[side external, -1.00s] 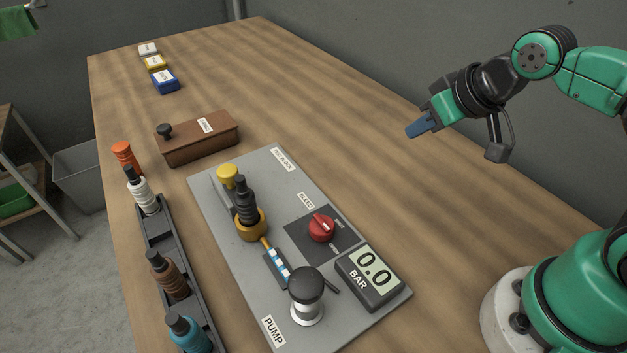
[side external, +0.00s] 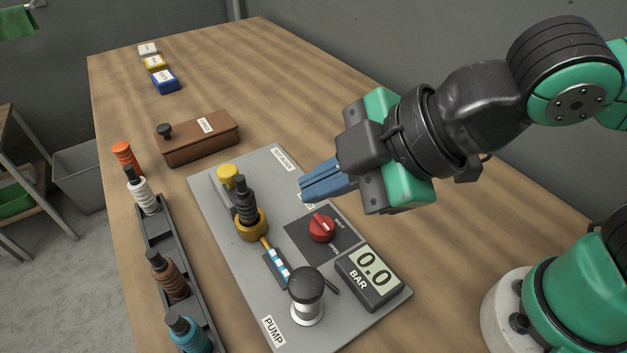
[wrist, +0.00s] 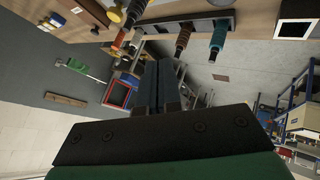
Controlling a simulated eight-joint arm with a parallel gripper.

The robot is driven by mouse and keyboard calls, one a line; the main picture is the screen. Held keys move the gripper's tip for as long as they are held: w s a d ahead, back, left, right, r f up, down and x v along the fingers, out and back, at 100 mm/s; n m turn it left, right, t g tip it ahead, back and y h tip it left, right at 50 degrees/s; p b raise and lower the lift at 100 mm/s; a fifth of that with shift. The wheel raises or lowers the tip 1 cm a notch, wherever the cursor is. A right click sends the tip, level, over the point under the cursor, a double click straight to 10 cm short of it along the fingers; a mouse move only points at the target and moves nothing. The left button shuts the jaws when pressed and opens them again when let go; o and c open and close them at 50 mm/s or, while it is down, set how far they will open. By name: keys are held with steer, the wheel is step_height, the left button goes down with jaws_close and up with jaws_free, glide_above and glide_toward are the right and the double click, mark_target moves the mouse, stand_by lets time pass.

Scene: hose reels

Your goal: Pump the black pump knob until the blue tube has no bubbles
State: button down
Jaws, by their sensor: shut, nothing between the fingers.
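The black pump knob (side external: 306,284) sits on a white and silver base at the front of the grey panel, beside the PUMP label (side external: 273,331). The blue tube (side external: 278,266) is a short sight tube in a dark holder, with blue and white bands showing in it. An amber fitting joins it to the black bottle (side external: 245,200) in its orange-yellow ring. My gripper (side external: 303,188) is shut and empty, its blue fingers pointing left above the panel, behind and above the knob and apart from it. In the wrist view the shut fingers (wrist: 160,62) point toward the table edge.
A red dial (side external: 321,228) and a gauge (side external: 370,275) reading 0.0 BAR stand right of the tube. A yellow knob (side external: 227,176) is at the panel's back left. A rack (side external: 165,234) of several bottles lines the left edge. A brown box (side external: 198,140) stands behind.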

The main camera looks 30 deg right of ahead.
mark_target(308, 280)
steer(key=shift+s+a+r+n+y, duration=0.2)
steer(key=shift+s+a+n+y, duration=0.05)
steer(key=shift+s+a+n, duration=0.3)
steer(key=shift+s+a+r+n+y, duration=0.15)
steer(key=shift+s+a+n+y, duration=0.1)
steer(key=shift+s+a+n, duration=0.25)
steer(key=shift+w+f, duration=0.1)
steer(key=shift+f, duration=4.3)
steer(key=shift+f, duration=0.15)
steer(key=shift+f, duration=0.3)
steer(key=shift+f, duration=1.25)
steer(key=shift+r, duration=1.7)
